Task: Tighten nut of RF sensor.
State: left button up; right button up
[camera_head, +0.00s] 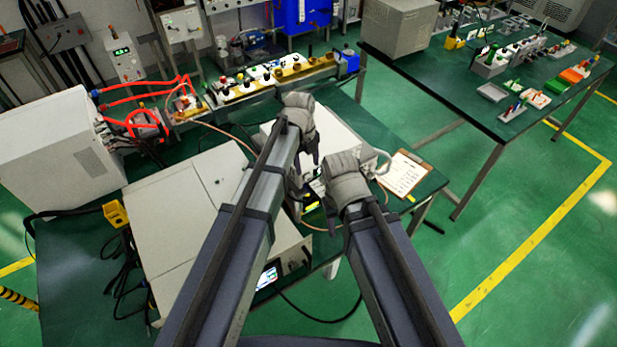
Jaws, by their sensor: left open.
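My left arm reaches in over the bench, and my left gripper (297,190) is just below its grey wrist, in front of a white box-shaped instrument (345,135). It is open, but small and partly covered by my own arm. My right arm ends in a grey wrist close to the right of it; its fingers are hidden. A thin copper-coloured cable (318,229) curves beneath the two wrists. I cannot make out the RF sensor or its nut; they are too small or hidden behind my arms. I cannot tell whether the left gripper touches anything.
A large pale instrument (200,215) with a small screen fills the bench's left part. A white cabinet (55,150) stands farther left. A waveguide row (270,80) lines the back. A clipboard (404,173) lies at the right edge. A second table (450,90) stands beyond open green floor.

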aim_at(309, 177)
pick_arm(q)
jog(key=f+b, duration=0.2)
jog(key=f, duration=0.1)
jog(key=f+b, duration=0.3)
jog(key=shift+w+d+f, duration=0.1)
jog(key=shift+d, duration=0.1)
grip_shut()
dwell(0.4)
